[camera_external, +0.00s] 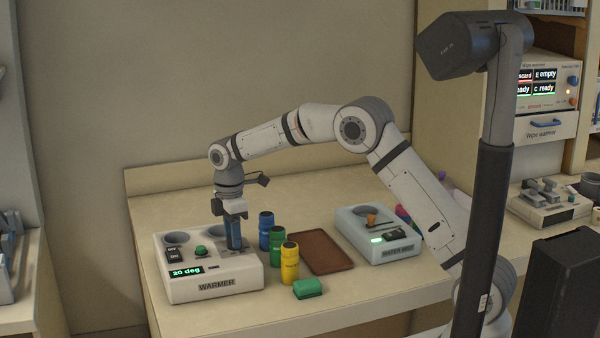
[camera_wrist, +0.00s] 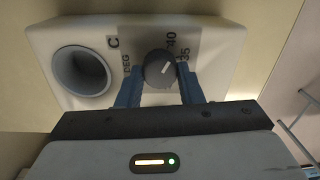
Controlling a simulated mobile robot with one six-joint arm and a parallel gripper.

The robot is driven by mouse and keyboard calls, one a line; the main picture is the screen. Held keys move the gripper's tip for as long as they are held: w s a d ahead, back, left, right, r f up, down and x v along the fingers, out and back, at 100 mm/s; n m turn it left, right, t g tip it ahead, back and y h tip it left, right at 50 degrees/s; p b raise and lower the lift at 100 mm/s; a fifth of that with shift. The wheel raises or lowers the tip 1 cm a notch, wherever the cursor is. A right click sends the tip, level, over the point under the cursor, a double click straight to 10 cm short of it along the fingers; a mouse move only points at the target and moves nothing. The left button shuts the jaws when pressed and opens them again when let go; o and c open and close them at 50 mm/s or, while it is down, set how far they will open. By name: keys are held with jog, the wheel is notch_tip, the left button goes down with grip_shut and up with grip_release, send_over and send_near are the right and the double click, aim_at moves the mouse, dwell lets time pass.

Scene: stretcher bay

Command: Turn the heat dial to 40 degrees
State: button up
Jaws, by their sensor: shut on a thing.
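The white warmer (camera_external: 210,291) stands at the front left of the counter. Its lit display (camera_external: 186,272) reads 20 deg. The grey heat dial (camera_wrist: 157,69) shows in the wrist view, with a light pointer line slanting to the upper right. Marks 40 and 35 are printed at its right. My gripper (camera_external: 234,243) points straight down over the warmer's right part. In the wrist view its blue fingers (camera_wrist: 160,90) are on either side of the dial, shut on it. The fingers hide the dial in the external view.
Blue (camera_external: 265,231), green (camera_external: 277,246) and yellow (camera_external: 290,263) bottles stand close right of the warmer. A green block (camera_external: 307,288) lies in front of them. A brown tray (camera_external: 321,253) and the water unit (camera_external: 388,250) are further right. A round well (camera_wrist: 81,71) is left of the dial.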

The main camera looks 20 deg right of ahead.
jog(key=shift+r+n, duration=0.1)
jog(key=shift+n, duration=0.4)
jog(key=o, duration=1)
jog(key=shift+w+r+b, duration=0.2)
jog(key=shift+r+b, duration=0.2)
jog(key=shift+r, duration=3.45)
